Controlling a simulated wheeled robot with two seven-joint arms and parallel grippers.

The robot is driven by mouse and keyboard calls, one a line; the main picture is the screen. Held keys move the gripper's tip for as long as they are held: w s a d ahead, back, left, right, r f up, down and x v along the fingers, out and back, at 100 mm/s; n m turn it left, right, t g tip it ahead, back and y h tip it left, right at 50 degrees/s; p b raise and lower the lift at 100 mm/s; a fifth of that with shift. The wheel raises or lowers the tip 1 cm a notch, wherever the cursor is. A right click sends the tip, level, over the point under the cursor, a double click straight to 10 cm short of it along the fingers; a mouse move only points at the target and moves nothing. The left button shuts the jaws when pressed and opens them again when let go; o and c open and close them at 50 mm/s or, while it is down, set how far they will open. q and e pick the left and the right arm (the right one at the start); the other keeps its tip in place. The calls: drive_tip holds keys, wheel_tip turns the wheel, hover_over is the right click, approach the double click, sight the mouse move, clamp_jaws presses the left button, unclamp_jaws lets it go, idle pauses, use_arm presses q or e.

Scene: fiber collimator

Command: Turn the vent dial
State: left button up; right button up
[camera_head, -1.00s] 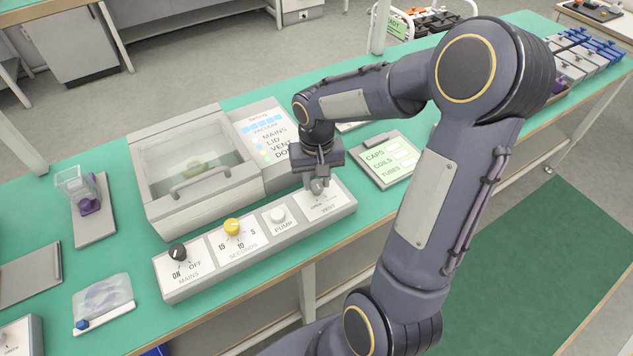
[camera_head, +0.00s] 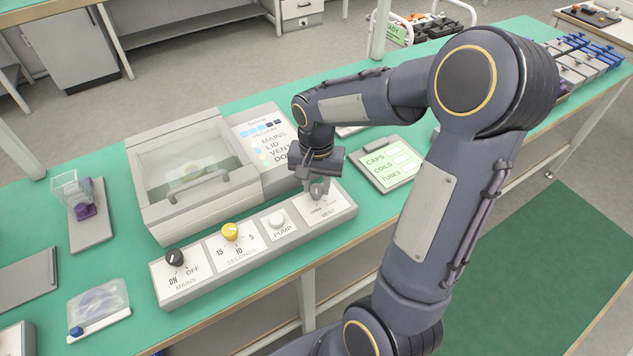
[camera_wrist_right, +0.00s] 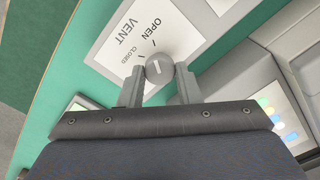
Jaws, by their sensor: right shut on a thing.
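The vent dial (camera_wrist_right: 158,68) is a small grey round knob with a pale line on its top. It stands on a white plate (camera_wrist_right: 130,35) marked VENT, OPEN and CLOSED, at the right end of the control panel. My right gripper (camera_head: 319,187) reaches down over that plate in the head view. In the right wrist view its two fingers (camera_wrist_right: 158,86) are shut on the vent dial, one on each side. The dial's lower sides are partly hidden by the fingers. My left gripper is not in view.
The grey panel (camera_head: 217,279) also bears a black mains knob (camera_head: 174,257), a yellow seconds knob (camera_head: 230,232) and a white pump button (camera_head: 277,218). A lidded chamber (camera_head: 150,215) stands behind it. A caps, coils and tubes board (camera_head: 388,163) lies to the right.

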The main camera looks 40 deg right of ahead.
sight(317, 188)
drive_tip(key=o, duration=1)
drive_tip(key=shift+c, duration=0.2)
drive_tip(key=shift+r, duration=0.1)
wheel_tip(317, 188, up, 8)
drive_tip(key=shift+f+p, duration=0.15)
drive_tip(key=shift+p, duration=0.2)
drive_tip(key=s+a+r+n+t+y+p, duration=0.3)
drive_tip(key=s+a+n, duration=0.5)
drive_tip(key=s+a, duration=0.3)
drive_tip(key=s+r+t, duration=0.1)
drive_tip(key=s+t, duration=0.1)
drive_tip(key=s, duration=0.2)
drive_tip(key=shift+t+y, duration=0.3)
drive_tip(key=shift+y, duration=0.1)
